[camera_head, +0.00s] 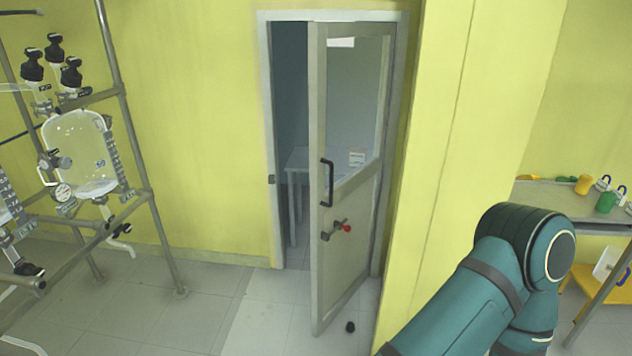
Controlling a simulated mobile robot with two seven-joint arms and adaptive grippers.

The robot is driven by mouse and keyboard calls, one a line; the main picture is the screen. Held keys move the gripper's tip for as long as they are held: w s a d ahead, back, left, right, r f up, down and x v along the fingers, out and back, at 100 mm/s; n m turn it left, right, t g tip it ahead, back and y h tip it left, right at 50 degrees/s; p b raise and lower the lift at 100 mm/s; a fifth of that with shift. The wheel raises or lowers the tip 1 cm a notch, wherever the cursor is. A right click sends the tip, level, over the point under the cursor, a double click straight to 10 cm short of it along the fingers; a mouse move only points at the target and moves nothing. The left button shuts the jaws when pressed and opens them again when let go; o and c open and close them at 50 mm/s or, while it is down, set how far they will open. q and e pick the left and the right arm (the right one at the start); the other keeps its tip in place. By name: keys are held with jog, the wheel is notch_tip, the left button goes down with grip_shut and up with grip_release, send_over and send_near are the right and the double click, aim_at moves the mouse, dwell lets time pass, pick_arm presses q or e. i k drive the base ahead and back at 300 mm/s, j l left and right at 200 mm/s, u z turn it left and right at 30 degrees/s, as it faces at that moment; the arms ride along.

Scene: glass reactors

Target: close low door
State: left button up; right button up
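A grey-framed door (323,255) with a glass upper panel stands open, swung out towards me into the room. Its hinge side is at the right of the white door frame (265,60). A black pull handle (327,183) is on the door's free edge. Below it is a lever latch with a red knob (347,228). The opening at the left shows a dim room behind. My teal arm shows at the lower right, in front of the yellow wall, apart from the door. Neither gripper is in view.
A glass reactor (80,150) on a metal pipe frame stands at the left. A small black doorstop (350,327) is on the floor by the door. A yellow wall corner (440,150) juts out right of the door. A workbench (545,197) with containers is at the right. Tiled floor before the door is clear.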

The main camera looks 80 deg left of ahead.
aim_at(341, 263)
jog(key=u, duration=2.2)
jog(key=i+j+z, duration=0.2)
jog(key=i+z, duration=0.15)
jog(key=z, duration=0.15)
jog(key=i+j+z, duration=0.45)
jog(key=k+l, duration=0.1)
